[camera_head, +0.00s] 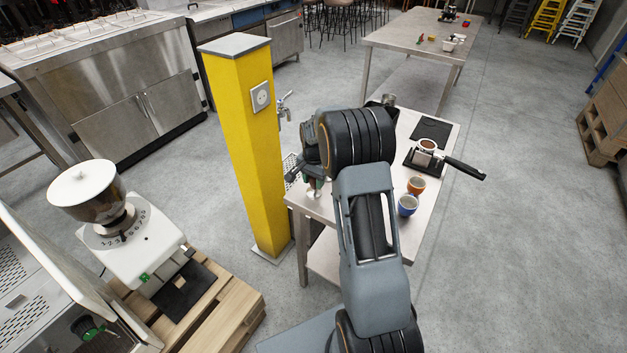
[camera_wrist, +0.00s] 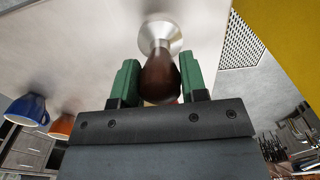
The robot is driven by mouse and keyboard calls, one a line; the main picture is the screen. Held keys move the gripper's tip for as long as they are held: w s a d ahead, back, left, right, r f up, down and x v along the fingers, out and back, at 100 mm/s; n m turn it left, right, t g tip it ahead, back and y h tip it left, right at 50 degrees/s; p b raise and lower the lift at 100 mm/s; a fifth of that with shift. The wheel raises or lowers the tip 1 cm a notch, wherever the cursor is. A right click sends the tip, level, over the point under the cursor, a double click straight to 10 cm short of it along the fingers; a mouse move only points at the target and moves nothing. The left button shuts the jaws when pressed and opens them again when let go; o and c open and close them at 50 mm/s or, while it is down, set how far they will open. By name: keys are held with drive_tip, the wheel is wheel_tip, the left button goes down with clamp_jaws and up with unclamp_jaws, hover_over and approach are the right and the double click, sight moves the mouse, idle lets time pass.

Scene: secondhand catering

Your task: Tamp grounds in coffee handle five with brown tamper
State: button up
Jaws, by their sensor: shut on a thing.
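My gripper (camera_wrist: 158,82) is shut on the brown tamper (camera_wrist: 159,78). Its green finger pads sit on either side of the brown handle. The tamper's silver base (camera_wrist: 160,32) points away from my gripper, over the bare table; I cannot tell whether it touches. In the head view my gripper (camera_head: 314,184) is at the table's left end, mostly hidden by my arm. A coffee handle (camera_head: 428,145) with a black grip rests on a black stand at the table's right side. Brown grounds show in its basket. I cannot read a number on it.
An orange cup (camera_head: 416,185) and a blue cup (camera_head: 407,205) stand between my arm and the coffee handle. A black mat (camera_head: 432,128) and a metal jug (camera_head: 388,100) are farther back. A yellow post (camera_head: 243,150) stands close left of the table. A grinder (camera_head: 125,230) is lower left.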

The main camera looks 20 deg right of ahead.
drive_tip(key=shift+w+r+p, duration=0.1)
drive_tip(key=shift+r+p, duration=2)
drive_tip(key=shift+r, duration=0.95)
